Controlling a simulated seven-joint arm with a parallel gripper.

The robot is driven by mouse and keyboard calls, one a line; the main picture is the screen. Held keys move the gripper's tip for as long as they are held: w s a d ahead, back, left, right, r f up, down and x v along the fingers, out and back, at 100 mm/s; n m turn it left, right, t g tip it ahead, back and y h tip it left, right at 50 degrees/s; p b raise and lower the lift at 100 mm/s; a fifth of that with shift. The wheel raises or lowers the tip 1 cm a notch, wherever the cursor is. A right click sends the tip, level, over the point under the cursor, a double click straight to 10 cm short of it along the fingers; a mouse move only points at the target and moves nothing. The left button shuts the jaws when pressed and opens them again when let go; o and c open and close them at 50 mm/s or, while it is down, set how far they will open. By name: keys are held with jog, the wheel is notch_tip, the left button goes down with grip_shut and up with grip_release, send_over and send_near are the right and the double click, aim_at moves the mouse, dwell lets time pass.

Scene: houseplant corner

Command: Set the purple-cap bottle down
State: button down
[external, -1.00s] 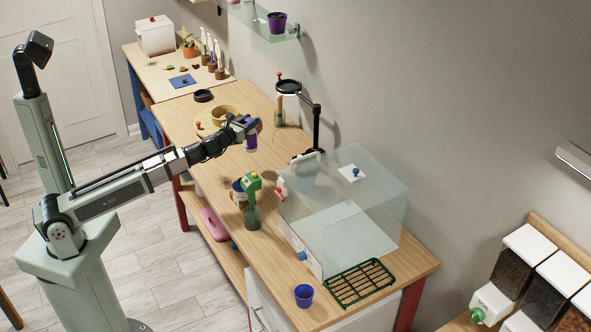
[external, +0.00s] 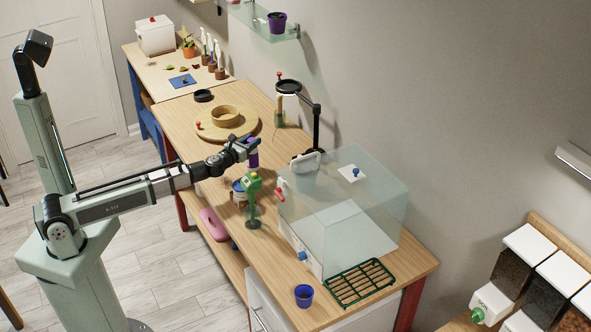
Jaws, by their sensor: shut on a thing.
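My gripper (external: 246,146) is above the middle of the long wooden bench (external: 187,120), shut on the purple-cap bottle (external: 253,158). The bottle hangs roughly upright below the fingers, and its upper part is partly hidden by them. Its base is close to the bench top, but I cannot tell whether it touches.
A green-headed bottle (external: 253,206) and a blue-and-white tub (external: 238,193) stand just in front. A wooden turntable (external: 208,131) with a ring is behind left. A stand with a round head (external: 317,130) and a clear box (external: 350,205) are to the right.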

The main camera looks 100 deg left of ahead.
jog(key=shift+f, duration=0.45)
jog(key=c, duration=0.8)
grip_release()
jog(key=shift+o, duration=0.2)
jog(key=v, duration=0.7)
jog(key=shift+d, duration=0.3)
jog(key=shift+s, duration=0.1)
